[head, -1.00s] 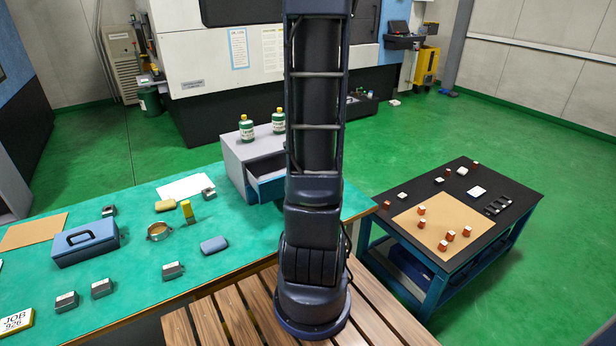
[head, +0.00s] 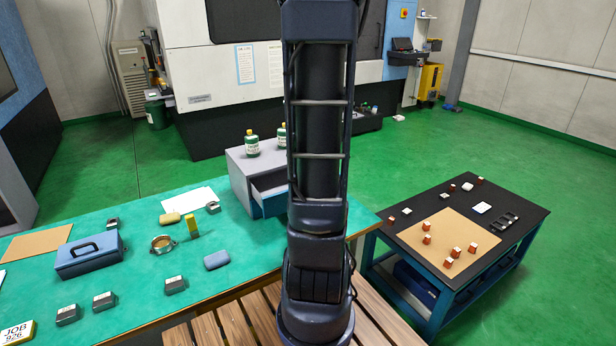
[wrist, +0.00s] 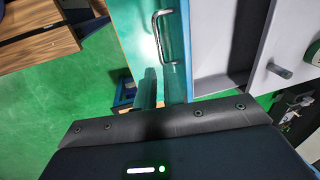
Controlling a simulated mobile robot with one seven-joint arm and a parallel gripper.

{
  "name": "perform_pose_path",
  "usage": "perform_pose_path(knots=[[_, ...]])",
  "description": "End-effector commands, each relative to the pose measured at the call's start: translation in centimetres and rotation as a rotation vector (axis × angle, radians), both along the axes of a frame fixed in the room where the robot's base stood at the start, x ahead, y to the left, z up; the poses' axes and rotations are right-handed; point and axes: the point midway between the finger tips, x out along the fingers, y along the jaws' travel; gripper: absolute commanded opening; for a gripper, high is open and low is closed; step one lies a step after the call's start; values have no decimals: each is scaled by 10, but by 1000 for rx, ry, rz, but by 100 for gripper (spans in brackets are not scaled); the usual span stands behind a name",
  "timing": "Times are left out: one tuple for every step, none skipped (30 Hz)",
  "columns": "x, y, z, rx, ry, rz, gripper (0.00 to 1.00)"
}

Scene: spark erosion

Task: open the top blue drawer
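The grey drawer cabinet (head: 240,172) stands on the green-topped table, partly behind my arm. Its top blue drawer (head: 273,204) is pulled out, with the dark inside showing. In the wrist view the drawer's blue front (wrist: 177,14) runs down the middle with a bare metal handle (wrist: 158,36) on it. The drawer's grey inside (wrist: 212,50) is open to the right. My gripper (wrist: 149,88) shows beside the lower end of the drawer front, apart from the handle. Its fingers are too unclear to tell whether they are open or shut. In the head view my arm hides the gripper.
Green bottles (head: 252,146) stand on the cabinet. A blue toolbox (head: 90,256) and several small parts lie on the green table (head: 130,285). A black-topped cart (head: 390,225) stands at right, a slatted wooden surface (head: 385,320) in front. Green floor is clear behind the cart.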

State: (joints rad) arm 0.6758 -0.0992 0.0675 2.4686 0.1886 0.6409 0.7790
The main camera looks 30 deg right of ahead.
Motion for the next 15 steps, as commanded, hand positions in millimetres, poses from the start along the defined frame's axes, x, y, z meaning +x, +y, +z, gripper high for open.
perform_pose_path(knots=[[5, 2, -1, 2, 12, 40, 0], [10, 3, -1, 2, 21, 77, 0], [16, 6, -2, 5, 40, 139, 0], [22, 8, -3, 7, 57, 197, 0], [28, 12, -4, 10, 75, 262, 0], [38, 16, -5, 14, 102, 357, 0], [45, 20, -7, 19, 125, 434, 0], [53, 24, -7, 23, 145, 512, 0], [62, 29, -9, 29, 175, 617, 0], [69, 33, -11, 36, 196, 695, 0], [76, 37, -12, 42, 217, 772, 0], [86, 43, -14, 51, 246, 874, 0], [92, 47, -16, 60, 267, 948, 0], [99, 51, -17, 67, 287, 1020, 0], [107, 57, -19, 80, 313, 1111, 0]])
